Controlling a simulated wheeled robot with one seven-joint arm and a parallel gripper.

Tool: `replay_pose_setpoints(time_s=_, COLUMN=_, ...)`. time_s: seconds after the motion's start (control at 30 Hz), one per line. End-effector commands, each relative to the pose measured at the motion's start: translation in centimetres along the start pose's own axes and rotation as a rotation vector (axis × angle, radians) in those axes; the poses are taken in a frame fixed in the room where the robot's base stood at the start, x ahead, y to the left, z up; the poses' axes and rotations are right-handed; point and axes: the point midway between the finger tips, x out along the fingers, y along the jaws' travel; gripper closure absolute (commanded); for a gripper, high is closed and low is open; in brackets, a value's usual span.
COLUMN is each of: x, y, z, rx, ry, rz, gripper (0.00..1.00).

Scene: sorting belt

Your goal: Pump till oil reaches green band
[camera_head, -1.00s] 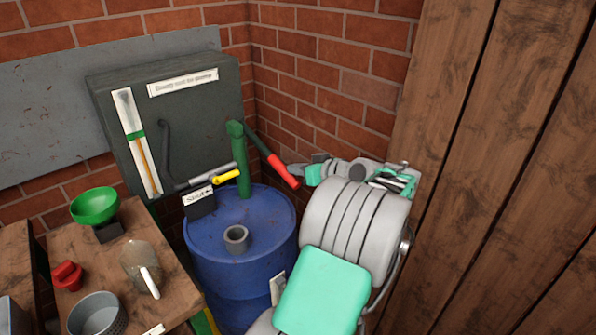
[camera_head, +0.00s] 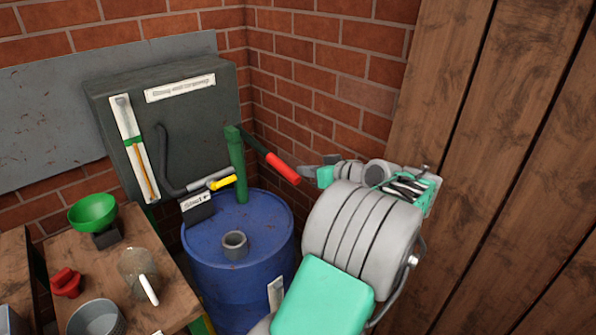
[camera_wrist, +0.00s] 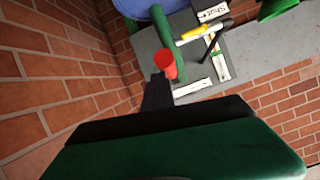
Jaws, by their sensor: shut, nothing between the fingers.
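A green hand pump (camera_head: 238,165) stands upright on a blue drum (camera_head: 265,275). Its handle slopes down to the right and ends in a red grip (camera_head: 283,168). My gripper (camera_head: 305,171) is shut and empty, just right of the grip's end. In the wrist view my dark fingers (camera_wrist: 157,92) point at the red grip (camera_wrist: 165,66); I cannot tell if they touch it. The sight gauge (camera_head: 134,150) on the grey tank (camera_head: 185,125) has a green band (camera_head: 133,141). An amber oil column (camera_head: 148,175) shows below the band; its exact top is too small to read.
A yellow-handled valve (camera_head: 222,182) sits by a "Shut" sign (camera_head: 196,203). A wooden table (camera_head: 170,290) at left holds a green funnel (camera_head: 93,212), a jug (camera_head: 138,270), a red cap (camera_head: 67,282) and a grey bowl (camera_head: 97,315). A plank wall (camera_head: 490,170) stands close at right.

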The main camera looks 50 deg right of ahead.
Motion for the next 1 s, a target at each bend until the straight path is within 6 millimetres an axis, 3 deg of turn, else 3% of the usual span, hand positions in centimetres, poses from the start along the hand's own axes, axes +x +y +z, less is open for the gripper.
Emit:
replay_pose_setpoints(time_s=0.2, x=-4.6, y=0.7, z=2.3, rx=0.002, ry=0.001, rz=0.006, gripper=1.0)
replay_pose_setpoints(time_s=0.33, x=-6.0, y=0.7, z=2.9, rx=-0.002, ry=0.002, rz=0.003, gripper=1.0)
replay_pose_setpoints(time_s=1.0, x=-6.4, y=0.6, z=2.8, rx=-0.006, ry=0.003, rz=0.0, gripper=1.0)
